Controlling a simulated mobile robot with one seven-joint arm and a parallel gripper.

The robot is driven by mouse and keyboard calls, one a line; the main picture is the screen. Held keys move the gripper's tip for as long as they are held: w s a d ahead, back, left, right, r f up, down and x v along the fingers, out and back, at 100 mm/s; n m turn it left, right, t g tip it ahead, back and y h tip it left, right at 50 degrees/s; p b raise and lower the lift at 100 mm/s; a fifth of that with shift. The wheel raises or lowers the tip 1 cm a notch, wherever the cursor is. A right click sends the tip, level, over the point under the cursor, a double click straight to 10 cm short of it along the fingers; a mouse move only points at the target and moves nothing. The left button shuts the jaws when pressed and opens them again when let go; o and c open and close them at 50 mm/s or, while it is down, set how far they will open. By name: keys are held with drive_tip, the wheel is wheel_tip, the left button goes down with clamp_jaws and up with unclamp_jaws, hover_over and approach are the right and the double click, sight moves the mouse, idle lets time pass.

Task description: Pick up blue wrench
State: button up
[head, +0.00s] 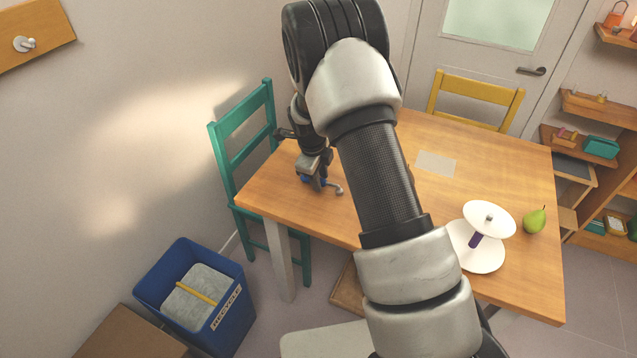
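The blue wrench (337,190) lies on the wooden table (270,198) near its left end. Its grey head points right, and a bit of blue shows beneath my gripper. My gripper (314,184) points down at the wrench from above, with its fingers at or very close to the blue part. The fingers and my arm hide most of the wrench. The view is too small to tell whether the fingers are apart or closed on it, or whether they touch it.
A teal chair (243,150) stands at the table's left end and a yellow chair (478,90) behind it. A white two-tier stand (482,262) and a green pear (535,220) are at the right. A pale sheet (436,164) lies mid-table. A blue recycle bin (236,322) is on the floor.

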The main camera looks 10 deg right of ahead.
drive_tip(key=shift+w+f, duration=0.1)
drive_tip(key=shift+f, duration=0.15)
clamp_jaws()
wheel_tip(320, 180, up, 10)
drive_tip(key=shift+p, duration=0.45)
idle(0.4)
